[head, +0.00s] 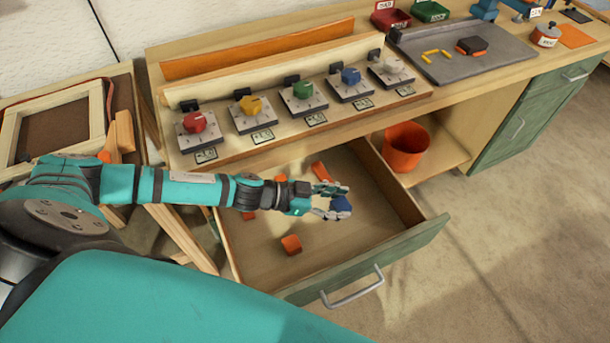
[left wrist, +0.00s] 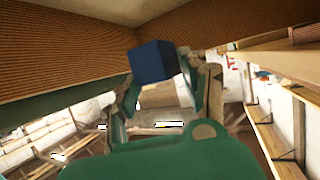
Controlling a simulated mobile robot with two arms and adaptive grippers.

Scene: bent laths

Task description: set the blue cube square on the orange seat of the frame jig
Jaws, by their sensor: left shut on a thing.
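The blue cube (head: 342,204) is between the fingers of my left gripper (head: 332,200), which is shut on it above the open drawer. The left wrist view shows the cube (left wrist: 153,62) at the fingertips, one face towards the camera. A pale wooden frame (head: 97,110) lies on a side table at the left, probably the frame jig. A small orange patch (head: 104,157) shows at its near right corner, just behind my left arm. I cannot tell whether it is the orange seat. My right gripper is not in view.
The open drawer (head: 430,232) holds several orange blocks, one (head: 291,245) near its front. A row of coloured knobs stands on the bench above. An orange bucket (head: 404,146) is on the shelf right of the drawer. Floor at the right is clear.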

